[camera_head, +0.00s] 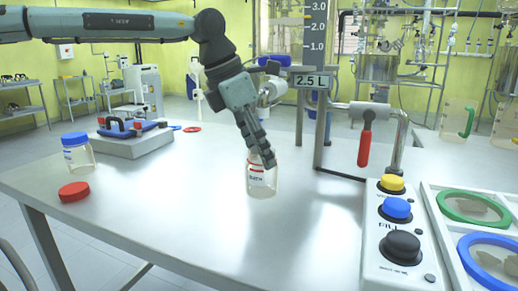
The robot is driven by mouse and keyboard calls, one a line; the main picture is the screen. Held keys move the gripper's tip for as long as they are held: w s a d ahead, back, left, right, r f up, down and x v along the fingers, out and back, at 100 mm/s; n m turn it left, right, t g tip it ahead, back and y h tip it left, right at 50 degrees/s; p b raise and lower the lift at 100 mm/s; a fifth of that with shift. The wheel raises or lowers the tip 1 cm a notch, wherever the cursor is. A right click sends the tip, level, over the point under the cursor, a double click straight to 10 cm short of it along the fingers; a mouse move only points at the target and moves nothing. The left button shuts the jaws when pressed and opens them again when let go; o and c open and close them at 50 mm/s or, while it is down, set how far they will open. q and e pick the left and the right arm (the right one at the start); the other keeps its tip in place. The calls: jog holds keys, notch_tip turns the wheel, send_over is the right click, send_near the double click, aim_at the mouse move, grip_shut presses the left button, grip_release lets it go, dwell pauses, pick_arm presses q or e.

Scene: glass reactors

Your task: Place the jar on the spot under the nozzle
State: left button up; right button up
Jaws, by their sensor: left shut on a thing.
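A clear glass jar (262,182) with a white and red label stands upright at or just above the table, near the middle; I cannot tell whether its base touches. My left gripper (262,160) comes down from above and is shut on the jar at its top, hiding part of the rim. The filling stand (322,120) with a 2.5 L display (311,81) and a graduated column rises behind and to the right of the jar. The nozzle and the spot under it cannot be made out clearly. My right gripper is not in view.
A blue-capped jar (78,153) and a red lid (74,192) are at the table's left. A grey block with a blue tool (130,128) lies behind them. A button box (403,235) and tray with green and blue rings (470,207) are at right. The table front is clear.

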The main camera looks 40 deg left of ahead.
pick_arm(q)
jog(key=o, duration=1.6)
jog(key=shift+f, duration=0.1)
jog(key=shift+c, duration=0.2)
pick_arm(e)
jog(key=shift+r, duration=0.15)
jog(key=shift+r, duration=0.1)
pick_arm(q)
jog(key=shift+r, duration=0.4)
jog(key=v, duration=1.1)
jog(key=shift+r+p, duration=0.25)
jog(key=shift+p, duration=0.15)
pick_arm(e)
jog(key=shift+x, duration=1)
pick_arm(q)
jog(key=shift+s, duration=0.15)
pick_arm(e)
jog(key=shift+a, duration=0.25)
